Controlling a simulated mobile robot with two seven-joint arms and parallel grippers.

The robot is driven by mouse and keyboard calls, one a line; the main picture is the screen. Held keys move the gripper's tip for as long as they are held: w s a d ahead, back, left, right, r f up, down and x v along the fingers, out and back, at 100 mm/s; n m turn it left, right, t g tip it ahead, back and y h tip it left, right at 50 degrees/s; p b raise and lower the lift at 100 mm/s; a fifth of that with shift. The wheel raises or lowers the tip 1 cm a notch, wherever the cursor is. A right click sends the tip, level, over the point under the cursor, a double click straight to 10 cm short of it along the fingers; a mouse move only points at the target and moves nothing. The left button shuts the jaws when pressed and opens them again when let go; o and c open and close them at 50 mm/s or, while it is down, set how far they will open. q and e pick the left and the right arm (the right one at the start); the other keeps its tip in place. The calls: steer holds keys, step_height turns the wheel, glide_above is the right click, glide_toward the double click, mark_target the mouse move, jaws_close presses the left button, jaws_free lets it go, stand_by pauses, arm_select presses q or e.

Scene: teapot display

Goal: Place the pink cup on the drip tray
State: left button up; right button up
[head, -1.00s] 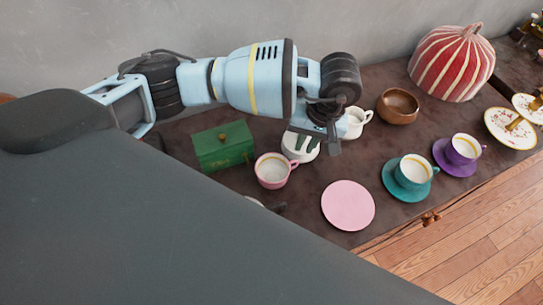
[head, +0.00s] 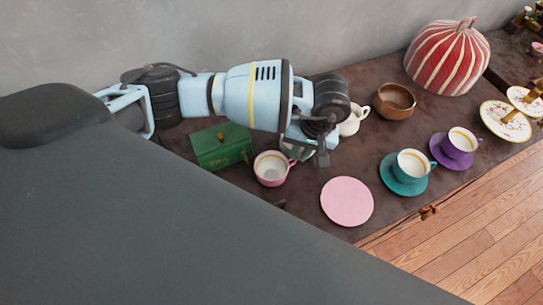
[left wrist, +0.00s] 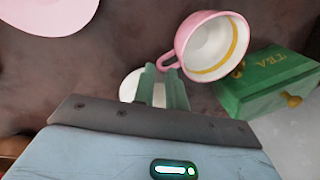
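The pink cup (head: 270,170) stands upright on the dark table, its white inside showing. It also shows in the left wrist view (left wrist: 205,45), with its handle close to the fingertips. My left gripper (head: 303,152) is just right of the cup at its handle. In the left wrist view its green fingers (left wrist: 163,82) have a narrow gap between them and hold nothing clearly. A flat pink round plate (head: 347,202) lies right of the cup, bare. A white round thing (left wrist: 130,86) is partly hidden behind the fingers. I cannot tell which is the drip tray.
A green box (head: 221,147) stands left of the cup. Behind the gripper are a white jug (head: 352,120) and a brown bowl (head: 394,101). Teal (head: 410,168) and purple (head: 458,146) cups on saucers stand to the right. The table's front edge is near the pink plate.

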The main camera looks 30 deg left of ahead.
mark_target(297, 158)
arm_select(q)
steer(key=shift+s+a+f, duration=0.1)
steer(key=shift+a+f, duration=0.05)
steer(key=shift+f, duration=0.65)
steer(key=shift+a+f, duration=0.1)
steer(key=shift+f, duration=0.65)
jaws_close()
